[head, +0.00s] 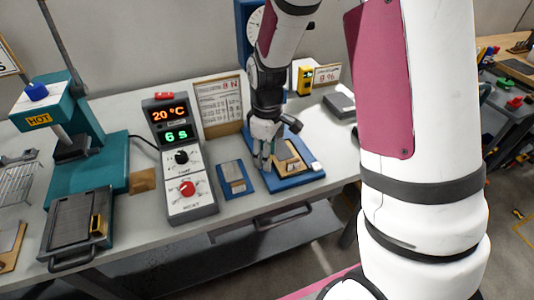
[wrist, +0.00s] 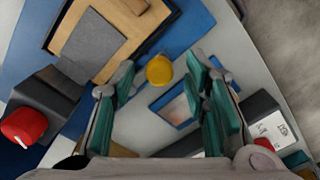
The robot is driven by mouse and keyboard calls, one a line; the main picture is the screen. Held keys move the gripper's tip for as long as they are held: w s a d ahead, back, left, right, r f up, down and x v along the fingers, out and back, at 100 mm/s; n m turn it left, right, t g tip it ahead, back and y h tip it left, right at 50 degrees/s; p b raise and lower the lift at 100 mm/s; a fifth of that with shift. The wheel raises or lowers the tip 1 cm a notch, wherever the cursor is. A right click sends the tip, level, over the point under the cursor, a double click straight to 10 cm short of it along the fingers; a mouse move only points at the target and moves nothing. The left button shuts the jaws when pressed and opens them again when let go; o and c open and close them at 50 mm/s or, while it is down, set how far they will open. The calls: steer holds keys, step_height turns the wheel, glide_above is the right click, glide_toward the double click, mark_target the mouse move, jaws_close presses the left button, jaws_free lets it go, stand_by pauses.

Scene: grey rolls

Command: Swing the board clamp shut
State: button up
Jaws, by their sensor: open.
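The blue test-stand base (head: 299,182) sits on the bench in the head view, with a tan board (head: 291,153) in a dark frame on it. In the wrist view the tan board (wrist: 133,30) bears a grey plate (wrist: 92,45). A yellow round knob (wrist: 159,69) shows between the tips of my open gripper (wrist: 162,78), close to the frame's corner; I cannot tell whether they touch. Which part is the board clamp is unclear. In the head view my gripper (head: 265,160) is low over the base's left side and hides part of it.
A red knob (wrist: 22,125) on a dark block stands left in the wrist view. In the head view, a blue plate (head: 235,179) and a control box (head: 184,165) reading 20 °C and 6 s are left of the base. A teal hot press (head: 105,150) is farther left.

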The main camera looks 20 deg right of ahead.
steer(key=shift+f, duration=0.1)
jaws_close()
stand_by(0.3)
steer(key=a+m, duration=0.1)
steer(key=m, duration=0.1)
steer(key=a+m+p, duration=0.1)
steer(key=m, duration=0.1)
steer(key=shift+w, duration=0.2)
steer(key=m, duration=0.2)
steer(key=a+m, duration=0.1)
steer(key=shift+w+a+m, duration=0.15)
steer(key=shift+w+m, duration=0.25)
steer(key=m, duration=0.1)
steer(key=w+a+m+p, duration=0.1)
steer(key=m, duration=0.2)
steer(key=shift+w+a, duration=0.15)
steer(key=shift+w, duration=0.1)
steer(key=shift+w+a+m+p, duration=0.1)
steer(key=shift+w+m+p, duration=0.2)
steer(key=shift+m, duration=0.5)
steer(key=shift+w+a+m+p, duration=0.1)
steer(key=shift+w+m, duration=0.25)
steer(key=shift+m, duration=0.45)
